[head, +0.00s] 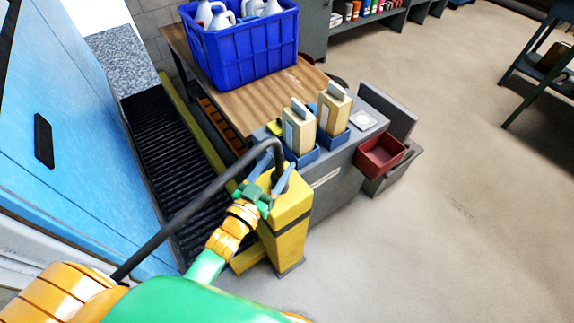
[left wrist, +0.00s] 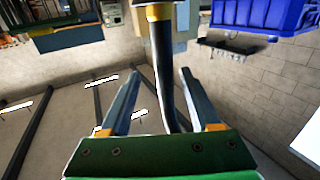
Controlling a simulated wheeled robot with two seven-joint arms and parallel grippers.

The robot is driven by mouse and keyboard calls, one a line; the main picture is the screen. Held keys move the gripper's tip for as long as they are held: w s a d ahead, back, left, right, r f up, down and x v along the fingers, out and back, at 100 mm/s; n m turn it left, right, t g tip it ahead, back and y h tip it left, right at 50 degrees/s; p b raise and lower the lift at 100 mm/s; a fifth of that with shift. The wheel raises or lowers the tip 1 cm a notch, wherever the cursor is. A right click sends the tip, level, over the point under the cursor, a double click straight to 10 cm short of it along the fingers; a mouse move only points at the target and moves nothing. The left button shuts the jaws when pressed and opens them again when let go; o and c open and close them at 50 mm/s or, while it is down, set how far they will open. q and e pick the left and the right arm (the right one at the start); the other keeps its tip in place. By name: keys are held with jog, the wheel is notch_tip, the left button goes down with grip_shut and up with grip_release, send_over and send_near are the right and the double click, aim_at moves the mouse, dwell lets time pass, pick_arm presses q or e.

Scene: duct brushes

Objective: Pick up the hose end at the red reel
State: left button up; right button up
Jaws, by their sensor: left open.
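A dark hose (head: 185,213) arches up from the lower left and bends down at the top of a yellow post (head: 290,210) in the head view. In the left wrist view the hose (left wrist: 164,65) runs lengthwise between my fingers, with a yellow band near the top edge. My left gripper (head: 281,157) is at the bend above the post. It is open, its two blue-grey fingers (left wrist: 158,76) on either side of the hose with gaps showing. I cannot make out a red reel. My right gripper is out of view.
A wooden table (head: 255,100) holds a blue crate (head: 245,45) of bottles. Two tan boxes (head: 333,108) in blue holders stand on a grey cabinet just behind the post. A red bin (head: 381,153) is at its right. A light blue panel (head: 85,140) fills the left.

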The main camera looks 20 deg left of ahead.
pick_arm(q)
jog(key=w, duration=0.5)
jog(key=shift+w+d+f, duration=0.2)
jog(key=shift+w+d, duration=0.05)
jog(key=shift+w, duration=0.1)
jog(key=shift+s+r, duration=0.1)
jog(key=shift+s, duration=0.05)
jog(key=c, duration=0.5)
grip_shut()
